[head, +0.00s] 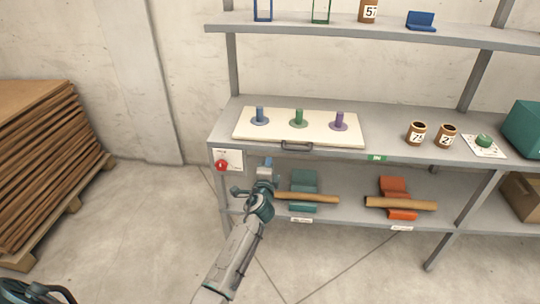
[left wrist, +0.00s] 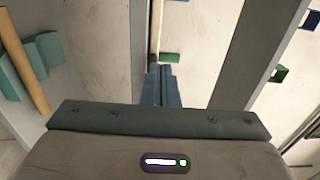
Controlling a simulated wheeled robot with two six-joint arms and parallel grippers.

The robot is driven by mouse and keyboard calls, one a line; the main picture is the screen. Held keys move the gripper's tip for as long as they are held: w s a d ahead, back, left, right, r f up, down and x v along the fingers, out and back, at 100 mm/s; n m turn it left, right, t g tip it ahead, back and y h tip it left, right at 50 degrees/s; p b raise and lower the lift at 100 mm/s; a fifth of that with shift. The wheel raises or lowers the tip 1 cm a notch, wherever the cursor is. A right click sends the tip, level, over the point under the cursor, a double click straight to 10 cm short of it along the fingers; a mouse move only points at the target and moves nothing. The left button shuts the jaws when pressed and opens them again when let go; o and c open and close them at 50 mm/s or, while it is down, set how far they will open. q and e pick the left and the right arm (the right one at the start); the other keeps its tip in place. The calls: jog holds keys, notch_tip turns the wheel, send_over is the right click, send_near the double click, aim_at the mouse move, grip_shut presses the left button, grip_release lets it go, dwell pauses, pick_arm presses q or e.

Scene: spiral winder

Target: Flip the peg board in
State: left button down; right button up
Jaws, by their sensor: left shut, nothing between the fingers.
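The peg board (head: 278,132) is a cream panel lying flat on the middle shelf in the head view. A blue peg (head: 260,117), a green peg (head: 299,119) and a purple peg (head: 339,122) stand on it. A dark handle (head: 297,146) sits at its front edge. My left gripper (head: 267,163) is in front of the shelf edge, left of the handle and apart from it. Its fingers are shut and empty, and they show in the left wrist view (left wrist: 162,86).
Two numbered jars (head: 416,133) and a green knob on a white plate (head: 484,142) stand right of the board. A red button (head: 221,165) is on the shelf's left front. Teal blocks (head: 304,180) and a cardboard roll (head: 402,203) lie on the lower shelf.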

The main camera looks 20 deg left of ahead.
pick_arm(q)
jog(key=shift+v, duration=0.9)
jog(key=shift+s, duration=0.1)
